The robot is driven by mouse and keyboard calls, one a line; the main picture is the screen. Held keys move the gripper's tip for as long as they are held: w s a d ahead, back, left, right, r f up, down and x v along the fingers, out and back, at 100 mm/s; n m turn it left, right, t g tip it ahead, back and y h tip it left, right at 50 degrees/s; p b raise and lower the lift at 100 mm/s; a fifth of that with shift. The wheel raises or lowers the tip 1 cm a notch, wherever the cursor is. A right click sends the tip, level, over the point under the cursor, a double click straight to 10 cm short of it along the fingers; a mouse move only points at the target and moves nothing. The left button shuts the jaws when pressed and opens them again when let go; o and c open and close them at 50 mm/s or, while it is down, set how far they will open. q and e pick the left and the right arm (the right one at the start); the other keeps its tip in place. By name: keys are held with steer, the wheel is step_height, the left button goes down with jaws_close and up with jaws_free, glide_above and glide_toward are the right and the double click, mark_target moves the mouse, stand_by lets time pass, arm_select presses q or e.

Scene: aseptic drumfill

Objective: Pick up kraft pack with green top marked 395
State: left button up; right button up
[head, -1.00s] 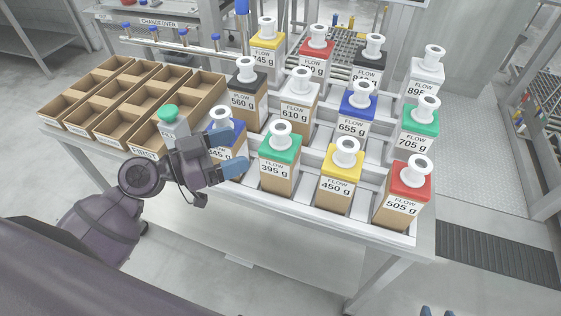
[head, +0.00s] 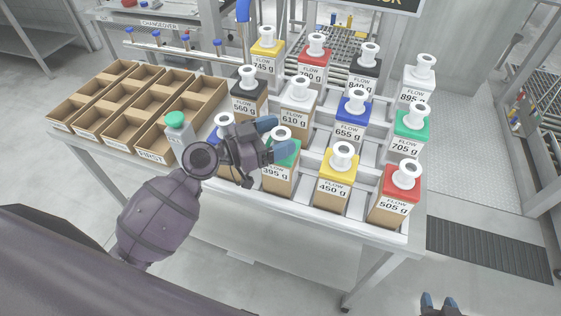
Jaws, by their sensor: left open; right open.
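The kraft pack with the green top marked 395 g (head: 279,181) stands upright in the front row of the rack, in the head view. Its white spout and part of its green top show beside my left gripper (head: 276,138), which partly covers the pack's top left. The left gripper is open, with one blue-tipped finger on each side of the spout in the picture; I cannot tell whether they touch it. My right gripper (head: 438,303) is open and empty at the bottom edge, well away from the packs.
A yellow-topped 450 g pack (head: 333,190) stands just right of the target, then a red-topped 505 g pack (head: 392,206). A blue-topped pack (head: 222,131) on the left is mostly behind my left arm. Cardboard bins (head: 130,121) lie further left.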

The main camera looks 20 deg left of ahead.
arm_select(q)
steer(key=shift+w+d, duration=0.4)
steer(key=shift+w, duration=0.05)
steer(key=shift+c, duration=0.4)
steer(key=c, duration=1.2)
